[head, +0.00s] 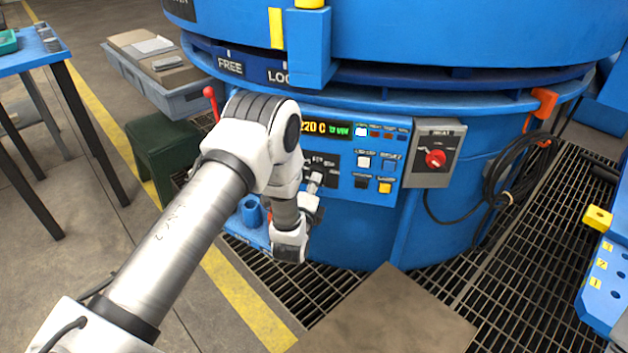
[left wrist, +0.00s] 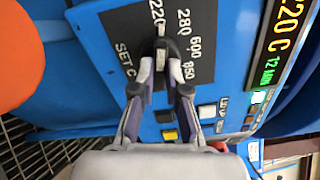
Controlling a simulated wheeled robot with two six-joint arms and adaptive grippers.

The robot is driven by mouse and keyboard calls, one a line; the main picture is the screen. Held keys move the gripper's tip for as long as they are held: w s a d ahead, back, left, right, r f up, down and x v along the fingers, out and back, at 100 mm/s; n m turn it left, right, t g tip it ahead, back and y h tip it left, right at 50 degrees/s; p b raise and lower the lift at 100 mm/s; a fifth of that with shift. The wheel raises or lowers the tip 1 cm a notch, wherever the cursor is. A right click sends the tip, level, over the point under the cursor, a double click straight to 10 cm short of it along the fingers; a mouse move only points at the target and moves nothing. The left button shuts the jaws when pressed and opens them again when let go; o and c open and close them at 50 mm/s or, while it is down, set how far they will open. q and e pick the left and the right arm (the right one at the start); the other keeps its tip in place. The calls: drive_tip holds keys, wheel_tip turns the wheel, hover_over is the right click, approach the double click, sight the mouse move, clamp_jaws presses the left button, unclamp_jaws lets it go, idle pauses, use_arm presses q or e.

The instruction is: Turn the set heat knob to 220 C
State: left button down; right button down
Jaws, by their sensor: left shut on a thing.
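The dark set heat knob (left wrist: 161,45) sits on a black dial plate marked 220, 280, 600 and 850 in the left wrist view. Its pointer seems to face the 220 mark. My left gripper (left wrist: 161,66) is shut on the knob, with one finger on each side. In the head view my left gripper (head: 314,182) is at the panel, and my wrist hides much of the dial. The display (head: 328,128) reads 220 C and 12 MIN; it also shows in the left wrist view (left wrist: 284,35). My right gripper is not in view.
Several push buttons (head: 385,187) sit right of the dial on the blue panel (head: 349,208). A grey box with a red switch (head: 435,159) is further right. A red-tipped lever (head: 210,95) stands at the left. Black cable (head: 500,180) hangs at the right.

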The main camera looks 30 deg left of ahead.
use_arm(q)
drive_tip(key=shift+n, duration=0.5)
drive_tip(key=c, duration=1.2)
unclamp_jaws()
drive_tip(key=v, duration=1.2)
drive_tip(key=shift+s+f, duration=0.1)
drive_tip(key=shift+f, duration=0.1)
